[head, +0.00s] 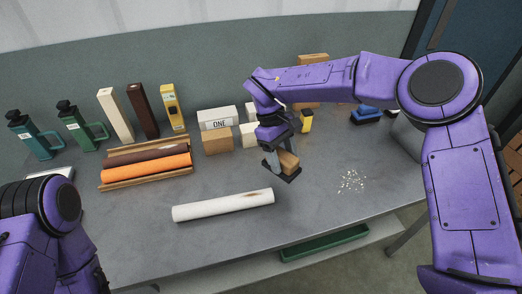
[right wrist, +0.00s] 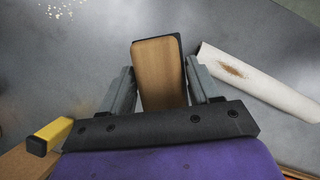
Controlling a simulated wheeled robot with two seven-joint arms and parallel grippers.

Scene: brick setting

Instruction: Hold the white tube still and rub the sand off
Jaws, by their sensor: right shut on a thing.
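The white tube (head: 222,205) lies on the grey table near its front edge. A brown sandy patch marks the top of its right end; this end also shows in the right wrist view (right wrist: 265,83). My right gripper (head: 282,172) is shut on a wooden block with a dark underside (right wrist: 160,75), held beyond the tube's right end and apart from it. Pale grains of sand (head: 352,181) are scattered on the table to the right. My left arm is at the lower left; its gripper is out of view.
An orange roll (head: 145,168) and a dark brown roll lie in a wooden rack at the left. Green bottles (head: 75,125), upright boxes (head: 115,115) and a block marked ONE (head: 217,118) stand along the back. A green tray (head: 325,243) sits below the front edge.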

